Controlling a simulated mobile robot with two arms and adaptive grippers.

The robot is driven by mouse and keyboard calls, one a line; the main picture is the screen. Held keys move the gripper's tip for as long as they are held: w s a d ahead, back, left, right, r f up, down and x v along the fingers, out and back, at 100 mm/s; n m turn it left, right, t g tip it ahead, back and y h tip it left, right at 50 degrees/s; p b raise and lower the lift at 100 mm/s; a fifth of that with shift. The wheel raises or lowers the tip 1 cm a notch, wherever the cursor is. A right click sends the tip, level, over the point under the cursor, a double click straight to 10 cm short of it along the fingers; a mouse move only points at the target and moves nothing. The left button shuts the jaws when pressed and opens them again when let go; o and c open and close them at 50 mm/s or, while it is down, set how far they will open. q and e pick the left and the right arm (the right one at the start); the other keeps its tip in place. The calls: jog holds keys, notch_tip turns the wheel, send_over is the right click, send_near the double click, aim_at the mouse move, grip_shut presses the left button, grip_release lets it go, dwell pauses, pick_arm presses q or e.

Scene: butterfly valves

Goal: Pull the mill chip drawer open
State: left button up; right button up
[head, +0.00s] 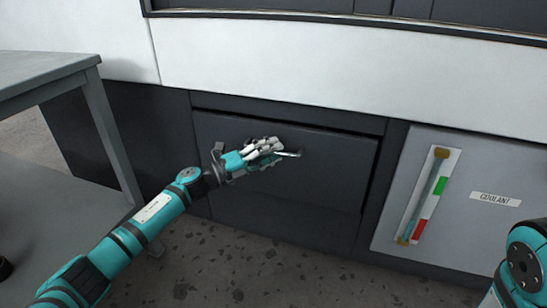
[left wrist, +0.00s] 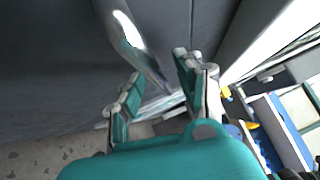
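The chip drawer (head: 330,180) is a wide dark grey panel low in the machine front in the head view. It looks shut or nearly flush with its surround. Its bright metal handle (head: 290,153) shows just past my left gripper (head: 268,150), which is at the middle of the drawer front and hides part of the handle. In the left wrist view, the handle (left wrist: 130,38) runs down toward the space between the spread fingers of my left gripper (left wrist: 160,84). The fingers look open, and I cannot tell whether they touch it. My right gripper is out of view.
A grey table (head: 60,70) stands at the left, its leg near my left arm. Right of the drawer is a grey coolant panel (head: 490,165) with a coloured level gauge (head: 430,195). The speckled floor (head: 240,270) before the drawer is clear.

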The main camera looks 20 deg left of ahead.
pick_arm(q)
jog(key=shift+w+d+r, duration=0.1)
jog(key=shift+w+d, duration=0.1)
grip_shut()
dwell(0.5)
